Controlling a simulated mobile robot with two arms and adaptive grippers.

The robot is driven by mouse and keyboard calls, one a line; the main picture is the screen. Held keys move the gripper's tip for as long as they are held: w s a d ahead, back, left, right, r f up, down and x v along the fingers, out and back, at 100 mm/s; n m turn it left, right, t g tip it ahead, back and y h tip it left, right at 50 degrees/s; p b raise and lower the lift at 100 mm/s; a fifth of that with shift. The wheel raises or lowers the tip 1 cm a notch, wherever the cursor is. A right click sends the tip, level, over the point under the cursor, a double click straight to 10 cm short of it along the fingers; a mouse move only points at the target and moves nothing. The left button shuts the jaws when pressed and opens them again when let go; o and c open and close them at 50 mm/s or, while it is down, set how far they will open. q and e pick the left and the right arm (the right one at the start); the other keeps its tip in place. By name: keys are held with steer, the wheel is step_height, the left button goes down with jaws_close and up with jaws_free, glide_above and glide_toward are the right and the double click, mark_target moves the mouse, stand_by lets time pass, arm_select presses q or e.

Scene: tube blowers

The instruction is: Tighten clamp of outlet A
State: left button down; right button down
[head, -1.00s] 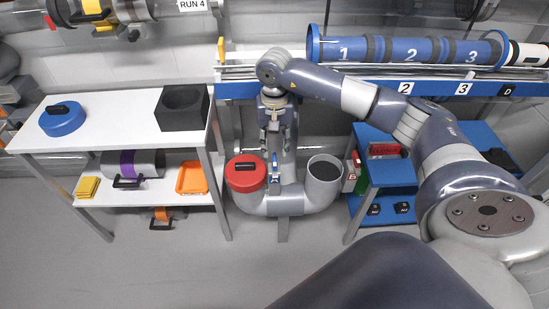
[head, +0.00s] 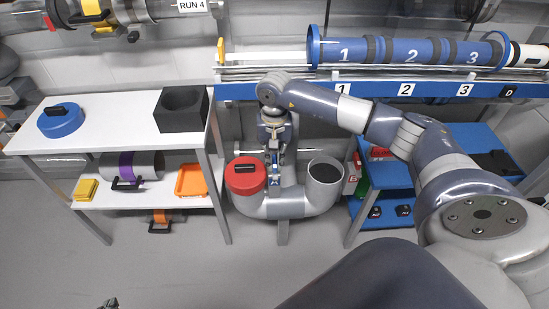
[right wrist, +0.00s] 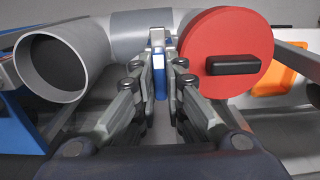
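A grey U-shaped tube (head: 284,206) stands on a post between the two tables. Its left mouth has a red cap (head: 246,175) with a black handle; its right mouth (head: 325,171) is open. Between the mouths is a small blue clamp part (head: 275,182), also seen in the right wrist view (right wrist: 159,72). My right gripper (head: 275,168) points down at it. In the right wrist view its fingers (right wrist: 160,80) lie close on both sides of the blue part; whether they press on it is unclear. Only a tip of my left gripper (head: 108,304) shows at the bottom edge.
The white table (head: 120,115) at left holds a blue cap (head: 62,119) and a black block (head: 182,107). A blue shelf unit (head: 392,172) stands right of the tube. A rail with a numbered blue tube (head: 400,50) runs above. The floor in front is clear.

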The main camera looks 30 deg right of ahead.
arm_select(q)
steer(key=shift+s, duration=0.15)
arm_select(e)
steer(key=shift+r+m, duration=0.1)
steer(key=shift+m, duration=0.3)
steer(key=m+p, duration=0.2)
steer(key=m, duration=0.5)
arm_select(q)
steer(key=s+a+f+g+y+p, duration=0.1)
steer(key=s+a+g, duration=0.15)
steer(key=s, duration=0.25)
steer(key=s+a+f+g+p, duration=0.1)
steer(key=s+g, duration=0.2)
steer(key=s, duration=0.2)
arm_select(e)
steer(key=m, duration=0.6)
steer(key=shift+m, duration=0.7)
arm_select(q)
steer(key=shift+p+x, duration=0.6)
steer(key=shift+x, duration=1.55)
arm_select(e)
steer(key=shift+m, duration=1.4)
arm_select(q)
steer(key=shift+w+d, duration=0.15)
steer(key=shift+d, duration=0.05)
arm_select(e)
steer(key=shift+w, duration=0.1)
steer(key=c, duration=1.7)
jaws_free()
